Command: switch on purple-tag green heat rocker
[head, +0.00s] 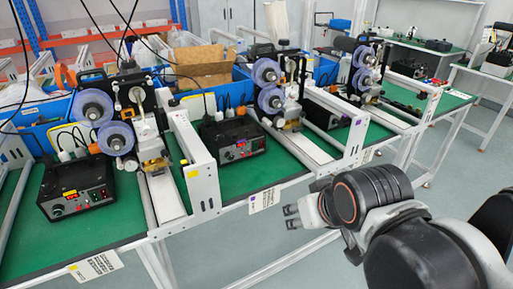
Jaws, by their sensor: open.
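The middle black control box (235,143) sits on the green bench top below the middle coder, with small lit red marks and knobs on its front. A white label with a purple patch (264,199) hangs on the bench edge in front of it. The left control box (76,188) has a similar front, with a yellow-edged label (95,265) below it.
Coders with purple-blue reels (93,106) stand along the bench, separated by white frame posts (195,165). Blue bins and a cardboard box (203,65) are behind. Grey floor (215,255) is open in front of the bench.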

